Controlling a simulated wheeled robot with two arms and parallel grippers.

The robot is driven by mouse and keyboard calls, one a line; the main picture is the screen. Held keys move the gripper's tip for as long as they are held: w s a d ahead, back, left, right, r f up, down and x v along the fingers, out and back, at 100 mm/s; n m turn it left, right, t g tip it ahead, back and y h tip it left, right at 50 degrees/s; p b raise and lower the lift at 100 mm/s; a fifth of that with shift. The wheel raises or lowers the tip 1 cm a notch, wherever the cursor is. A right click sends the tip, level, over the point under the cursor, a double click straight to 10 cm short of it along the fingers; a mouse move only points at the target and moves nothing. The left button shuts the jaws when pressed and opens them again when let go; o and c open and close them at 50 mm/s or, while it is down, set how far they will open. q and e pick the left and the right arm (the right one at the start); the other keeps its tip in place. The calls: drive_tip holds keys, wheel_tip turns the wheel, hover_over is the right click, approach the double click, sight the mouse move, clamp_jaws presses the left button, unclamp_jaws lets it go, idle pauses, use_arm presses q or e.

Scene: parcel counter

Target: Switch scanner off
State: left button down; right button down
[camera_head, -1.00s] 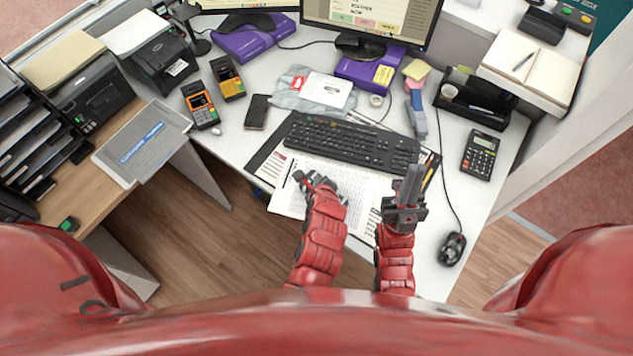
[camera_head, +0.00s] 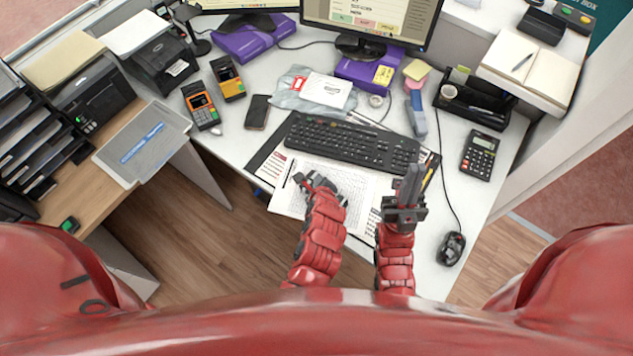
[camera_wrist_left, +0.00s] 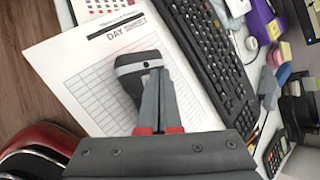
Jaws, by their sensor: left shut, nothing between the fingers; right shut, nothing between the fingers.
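A dark rounded device with a light grey band, which looks like a hand-held scanner (camera_wrist_left: 131,84), lies on the day sheet (camera_wrist_left: 85,84) in the left wrist view. My left gripper (camera_wrist_left: 158,72) is shut and empty. Its fingertips overlap the device's band; I cannot tell whether they touch it. In the head view my left gripper (camera_head: 312,184) is over the printed sheet, in front of the keyboard, and hides much of the device. My right gripper (camera_head: 408,188) is shut and empty, upright in view near the keyboard's right end.
The keyboard (camera_head: 352,143) lies just beyond both grippers. A mouse (camera_head: 451,248) and a calculator (camera_head: 479,154) are to the right. A grey panel (camera_head: 143,145) lies on the left wooden counter.

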use_arm(q)
drive_tip(key=shift+f, duration=0.45)
idle(0.4)
drive_tip(key=shift+r, duration=0.1)
drive_tip(key=shift+r+p, duration=0.8)
drive_tip(key=shift+p, duration=0.4)
drive_tip(key=shift+r, duration=0.1)
wheel_tip(320, 180, up, 6)
drive_tip(key=p, duration=0.6)
